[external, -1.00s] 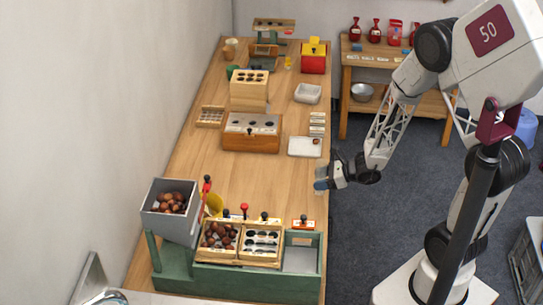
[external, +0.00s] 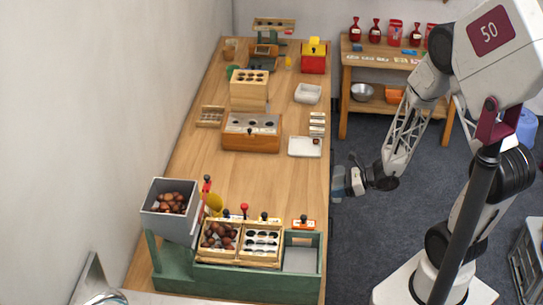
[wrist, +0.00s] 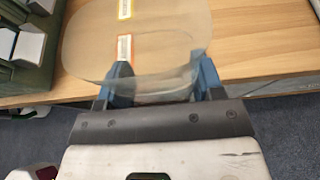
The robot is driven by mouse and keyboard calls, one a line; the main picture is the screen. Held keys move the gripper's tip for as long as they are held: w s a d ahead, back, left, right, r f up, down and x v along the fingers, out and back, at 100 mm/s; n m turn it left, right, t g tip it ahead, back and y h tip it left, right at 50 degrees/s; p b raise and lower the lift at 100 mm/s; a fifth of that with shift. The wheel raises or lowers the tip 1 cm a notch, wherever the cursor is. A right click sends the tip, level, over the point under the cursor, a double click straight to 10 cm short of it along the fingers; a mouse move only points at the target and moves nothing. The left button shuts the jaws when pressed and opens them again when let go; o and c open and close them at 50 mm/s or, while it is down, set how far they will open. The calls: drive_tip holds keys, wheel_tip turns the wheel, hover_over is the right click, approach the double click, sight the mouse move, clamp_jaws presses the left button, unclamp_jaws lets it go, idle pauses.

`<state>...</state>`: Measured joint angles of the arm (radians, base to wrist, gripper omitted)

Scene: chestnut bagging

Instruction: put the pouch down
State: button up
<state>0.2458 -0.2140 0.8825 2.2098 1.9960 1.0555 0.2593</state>
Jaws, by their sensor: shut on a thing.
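A clear, see-through pouch (wrist: 160,86) shows in the wrist view, its wide rounded outline spreading beyond my fingers. My gripper (wrist: 163,80) is shut on it, with a blue fingertip on each side. The wooden bench shows through the pouch. In the external view my gripper (external: 338,183) is beside the right edge of the bench (external: 200,170), around its middle length; the pouch is hard to make out there. I cannot tell what, if anything, is inside the pouch.
A green stand (external: 175,268) with a grey bin (external: 152,210) of chestnuts and two wooden trays is at the near end. A white tray (external: 296,148) lies near the right edge. The bench between is largely clear. A side table (external: 352,58) stands at the back right.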

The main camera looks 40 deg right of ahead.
drive_tip(key=w, duration=0.5)
drive_tip(key=w+f, duration=0.1)
drive_tip(key=w, duration=0.9)
drive_tip(key=shift+w+a+f, duration=0.25)
drive_tip(key=shift+a, duration=0.05)
drive_tip(key=shift+f, duration=1.75)
drive_tip(key=shift+f, duration=0.15)
drive_tip(key=o, duration=0.9)
drive_tip(key=shift+r, duration=0.2)
